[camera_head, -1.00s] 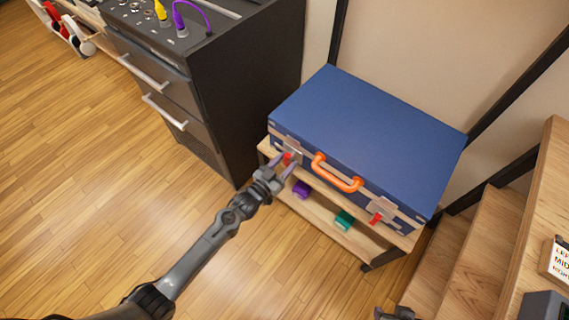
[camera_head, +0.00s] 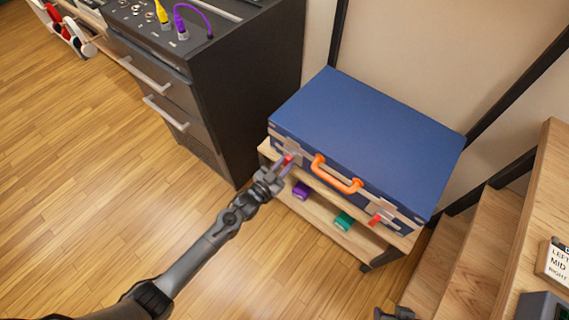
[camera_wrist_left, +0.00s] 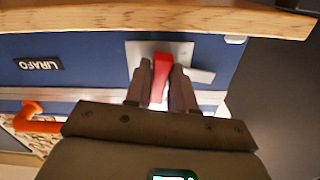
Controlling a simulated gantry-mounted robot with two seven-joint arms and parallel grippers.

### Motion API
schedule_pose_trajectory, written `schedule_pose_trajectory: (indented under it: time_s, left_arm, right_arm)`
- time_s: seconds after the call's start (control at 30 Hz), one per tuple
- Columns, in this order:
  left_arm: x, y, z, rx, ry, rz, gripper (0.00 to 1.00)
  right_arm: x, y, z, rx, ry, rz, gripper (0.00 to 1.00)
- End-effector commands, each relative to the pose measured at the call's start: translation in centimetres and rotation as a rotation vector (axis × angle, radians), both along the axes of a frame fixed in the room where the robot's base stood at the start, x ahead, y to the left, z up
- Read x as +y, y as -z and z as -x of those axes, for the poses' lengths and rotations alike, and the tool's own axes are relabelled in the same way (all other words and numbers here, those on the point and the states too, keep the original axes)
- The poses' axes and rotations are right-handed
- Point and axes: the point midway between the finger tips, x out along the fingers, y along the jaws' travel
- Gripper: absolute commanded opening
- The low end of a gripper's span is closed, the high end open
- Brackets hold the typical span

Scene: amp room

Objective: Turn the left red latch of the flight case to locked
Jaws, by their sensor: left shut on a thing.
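The blue flight case (camera_head: 370,135) lies closed on a small wooden stand. Its left red latch (camera_head: 289,159) sits on a metal plate left of the orange handle (camera_head: 337,174). My left gripper (camera_head: 285,166) is shut on this latch. In the left wrist view the red latch (camera_wrist_left: 161,72) stands between the two fingers (camera_wrist_left: 160,88), with the metal plate (camera_wrist_left: 187,52) behind it. The fingers hide part of the latch. The right red latch (camera_head: 376,219) is free. A dark part of what looks like my right gripper (camera_head: 394,313) shows at the bottom edge; its fingers are unclear.
A black drawer cabinet (camera_head: 240,95) stands close to the left of the case. Purple (camera_head: 301,190) and teal (camera_head: 344,219) objects lie on the stand's lower shelf. Wooden steps (camera_head: 470,245) are at the right. The floor (camera_head: 100,200) at the left is clear.

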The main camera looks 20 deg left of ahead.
Motion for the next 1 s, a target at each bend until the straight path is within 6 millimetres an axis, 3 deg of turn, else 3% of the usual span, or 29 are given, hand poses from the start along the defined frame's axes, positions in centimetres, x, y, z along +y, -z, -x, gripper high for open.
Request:
schedule_pose_trajectory:
  time_s: [1.0]
  left_arm:
    - [0.6,-0.6,-0.2,-0.276,0.001,-0.911,0.00]
  right_arm:
    - [0.1,-3.8,0.0,0.000,0.004,-0.007,0.46]
